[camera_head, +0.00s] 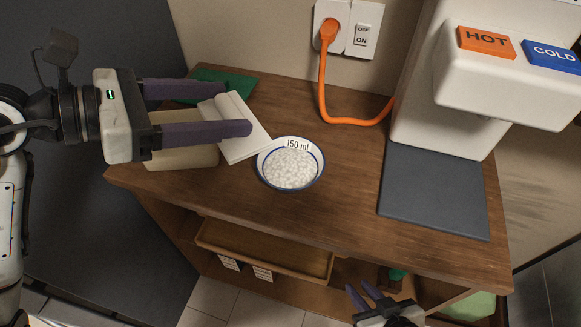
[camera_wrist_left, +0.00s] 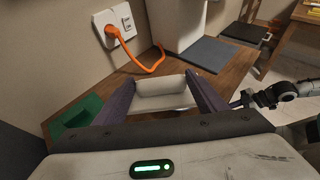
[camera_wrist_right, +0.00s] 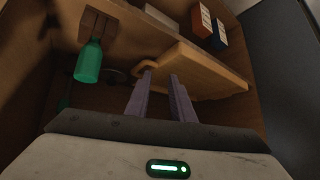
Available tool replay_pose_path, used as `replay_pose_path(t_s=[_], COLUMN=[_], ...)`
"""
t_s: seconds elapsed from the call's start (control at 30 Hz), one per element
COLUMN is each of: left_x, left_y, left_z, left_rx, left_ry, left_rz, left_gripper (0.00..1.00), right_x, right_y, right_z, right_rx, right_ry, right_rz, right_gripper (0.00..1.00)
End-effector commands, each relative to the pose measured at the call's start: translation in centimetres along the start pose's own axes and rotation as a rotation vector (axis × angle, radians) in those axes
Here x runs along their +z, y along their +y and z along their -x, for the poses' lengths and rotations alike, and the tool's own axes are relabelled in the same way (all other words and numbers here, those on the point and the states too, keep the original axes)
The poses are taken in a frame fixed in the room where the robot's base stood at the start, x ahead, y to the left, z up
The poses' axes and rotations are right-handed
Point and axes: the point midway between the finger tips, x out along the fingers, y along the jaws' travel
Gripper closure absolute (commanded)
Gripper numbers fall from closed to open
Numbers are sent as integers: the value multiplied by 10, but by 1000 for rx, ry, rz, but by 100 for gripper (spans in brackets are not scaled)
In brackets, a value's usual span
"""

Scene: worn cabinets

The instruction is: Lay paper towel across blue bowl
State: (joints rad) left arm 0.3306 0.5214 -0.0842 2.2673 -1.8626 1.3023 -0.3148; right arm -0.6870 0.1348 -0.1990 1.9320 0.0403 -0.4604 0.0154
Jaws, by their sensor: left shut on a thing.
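A white folded paper towel (camera_head: 238,128) is between the purple fingers of my left gripper (camera_head: 222,108), which is shut on it. The towel slants down toward the bowl's upper left rim; I cannot tell if it touches. The left wrist view also shows the towel (camera_wrist_left: 160,92) between the fingers. The blue-rimmed bowl (camera_head: 290,163) stands on the wooden counter, filled with white grains, with "150 ml" marked at its rim. My right gripper (camera_head: 364,291) is low in front of the counter, its two fingers apart and empty, also in the right wrist view (camera_wrist_right: 160,85).
A pale block (camera_head: 185,156) and a green cloth or mat (camera_head: 222,82) lie under and behind the left gripper. A water dispenser (camera_head: 445,90) with a dark mat (camera_head: 435,190) stands right. An orange cord (camera_head: 350,121) runs behind. A green bottle (camera_wrist_right: 89,62) is inside the cabinet.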

Motion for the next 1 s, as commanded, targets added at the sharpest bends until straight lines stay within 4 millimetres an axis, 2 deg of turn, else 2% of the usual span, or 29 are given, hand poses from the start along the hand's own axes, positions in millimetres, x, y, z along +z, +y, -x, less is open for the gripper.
replay_pose_path(t_s=[0.03, 0.2, 0.43, 0.7, 0.87, 1.0], left_x=[6, 31, 44, 5, -8, -28], left_y=[-5, -23, -37, -38, -38, -38], left_z=[-16, -47, -66, -84, -90, -98], left_rx=[-13, -37, -41, -41, -41, -41], left_ry=[-6, -4, -2, 0, -1, 1], left_rz=[-19, -25, -18, -10, -13, -10], left_gripper=[62, 62, 62, 62, 62, 62], right_x=[8, 18, 20, 22, 22, 23], right_y=[-1, -4, -5, -5, -6, -5], right_z=[-11, -26, -33, -35, -36, -37], right_rx=[-3, -11, -14, -14, -14, -14], right_ry=[7, 8, 19, 17, 16, 16], right_rz=[2, 7, 9, 9, 9, 9], right_gripper=[78, 78, 78, 78, 78, 78])
